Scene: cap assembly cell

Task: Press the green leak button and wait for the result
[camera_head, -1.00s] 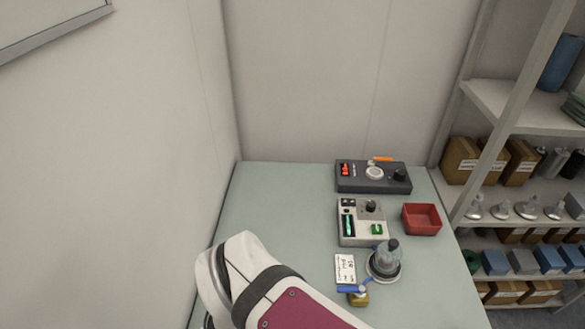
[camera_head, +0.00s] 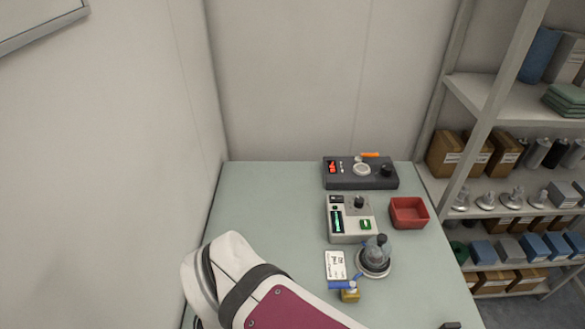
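The light-grey tester box (camera_head: 349,236) stands on the table, right of the middle of the view. A green button (camera_head: 366,224) sits at the right of its top face, with nothing touching it. A tall green-lit strip (camera_head: 337,221) shows at its left, and a black knob (camera_head: 359,201) is above the button. Any result on its small display is too small to read. My arm crosses the bottom of the view, left of and in front of the box. My gripper is out of view below the frame.
A dark-grey console (camera_head: 345,182) stands behind the tester. A red bin (camera_head: 409,213) is to its right. A clear dome fixture (camera_head: 375,258), a white card (camera_head: 335,265) and a blue-handled brass valve (camera_head: 349,295) are in front. The table's left side (camera_head: 260,205) is clear.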

